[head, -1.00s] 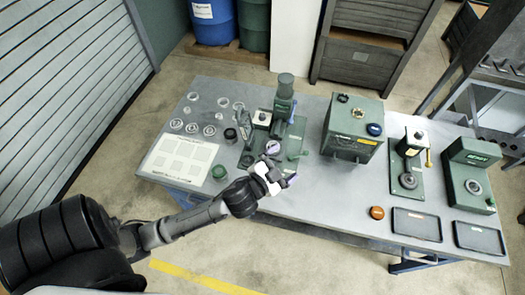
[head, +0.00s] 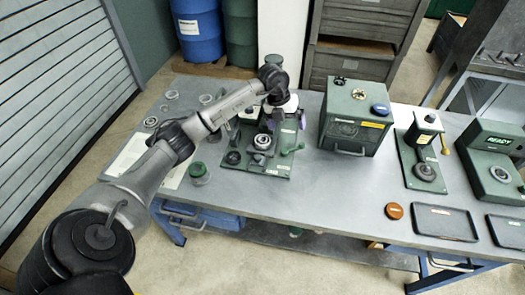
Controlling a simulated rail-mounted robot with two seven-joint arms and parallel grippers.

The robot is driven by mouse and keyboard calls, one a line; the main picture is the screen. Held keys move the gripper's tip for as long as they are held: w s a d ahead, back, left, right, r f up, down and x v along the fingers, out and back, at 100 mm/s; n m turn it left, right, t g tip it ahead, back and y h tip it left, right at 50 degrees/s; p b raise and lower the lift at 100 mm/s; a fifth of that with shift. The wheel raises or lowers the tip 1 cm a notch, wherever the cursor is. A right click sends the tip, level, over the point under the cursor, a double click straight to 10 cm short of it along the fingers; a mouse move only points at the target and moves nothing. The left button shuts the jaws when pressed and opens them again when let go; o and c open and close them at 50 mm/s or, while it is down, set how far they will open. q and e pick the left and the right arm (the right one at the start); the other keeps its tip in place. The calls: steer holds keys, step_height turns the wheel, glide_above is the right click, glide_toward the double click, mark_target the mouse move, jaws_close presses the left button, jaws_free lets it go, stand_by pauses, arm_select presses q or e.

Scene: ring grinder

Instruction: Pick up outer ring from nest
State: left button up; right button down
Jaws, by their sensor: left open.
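A silver outer ring (head: 262,141) sits in the nest on the base of the green press-like fixture (head: 270,165) left of the table's middle. My left gripper (head: 299,117) is open, over the back of this fixture, above and to the right of the ring in the picture. It is apart from the ring, with nothing seen between its fingers. Its wrist and white body hide the upper part of the fixture. My right gripper is not in view.
A green box machine (head: 345,130) stands close to the right of the gripper. Several loose rings (head: 151,122) lie at the table's left, partly behind my arm. Farther right are a green stand (head: 420,150), dark trays (head: 443,222) and an orange cap (head: 394,211).

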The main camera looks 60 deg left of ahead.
arm_select(q)
steer(key=s+a+n+g+y+b, duration=0.2)
steer(key=s+a, duration=0.2)
steer(key=a, duration=0.4)
glide_above(263, 140)
steer(key=shift+y, duration=0.3)
step_height(263, 140, down, 6)
steer(key=shift+d+f+b, duration=0.1)
steer(key=shift+d+b, duration=0.05)
steer(key=shift+b, duration=0.2)
steer(key=shift+s+f+b, duration=0.1)
steer(key=shift+f+b, duration=0.4)
steer(key=shift+f, duration=2.7)
steer(key=shift+c, duration=0.4)
steer(key=c, duration=1)
steer(key=shift+r, duration=0.1)
